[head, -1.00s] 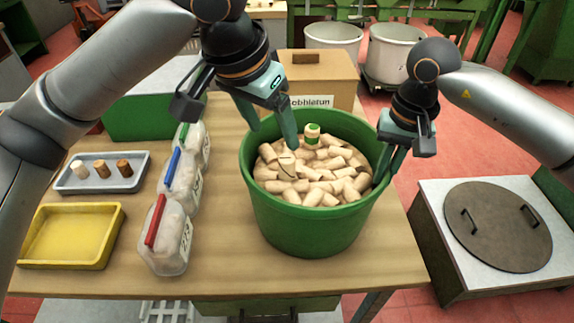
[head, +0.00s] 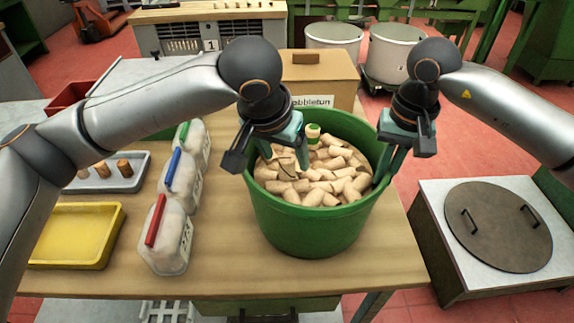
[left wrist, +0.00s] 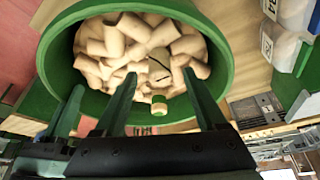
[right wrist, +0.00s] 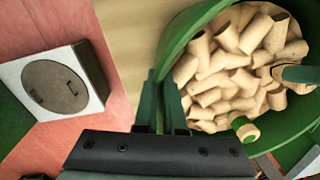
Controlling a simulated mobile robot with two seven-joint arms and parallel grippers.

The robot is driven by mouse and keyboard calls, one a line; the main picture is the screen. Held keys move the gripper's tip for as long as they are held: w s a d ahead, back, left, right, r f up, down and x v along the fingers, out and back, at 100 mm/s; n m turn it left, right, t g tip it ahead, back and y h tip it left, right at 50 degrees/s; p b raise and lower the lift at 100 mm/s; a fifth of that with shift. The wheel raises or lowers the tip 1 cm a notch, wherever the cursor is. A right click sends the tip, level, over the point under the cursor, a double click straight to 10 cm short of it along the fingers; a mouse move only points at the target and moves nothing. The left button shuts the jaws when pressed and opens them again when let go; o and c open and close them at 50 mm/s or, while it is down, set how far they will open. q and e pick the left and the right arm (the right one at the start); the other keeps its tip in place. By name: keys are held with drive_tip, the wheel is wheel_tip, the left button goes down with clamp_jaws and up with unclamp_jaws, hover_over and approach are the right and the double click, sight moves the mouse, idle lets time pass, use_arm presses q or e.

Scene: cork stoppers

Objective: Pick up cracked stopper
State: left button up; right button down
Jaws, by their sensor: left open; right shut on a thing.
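The green tub (head: 310,235) stands on the table, full of pale cork stoppers. One stopper (left wrist: 158,70) near the middle of the heap shows a dark curved line like a crack. In the head view it is largely behind my left gripper (head: 278,162). My left gripper is open and empty, pointing down over the heap; in the left wrist view its fingertips (left wrist: 160,76) stand to either side of the marked stopper, apart from it. My right gripper (head: 388,165) is shut on the tub's right rim, which also shows in the right wrist view (right wrist: 205,25).
A green-banded object (head: 313,133) stands among the stoppers. Three jugs (head: 165,240) line the tub's left. A yellow tray (head: 70,235) and a grey tray (head: 110,184) with stoppers lie further left. A cardboard box (head: 325,75) stands behind. Table front is clear.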

use_arm(q)
drive_tip(key=shift+x, duration=1.45)
clamp_jaws()
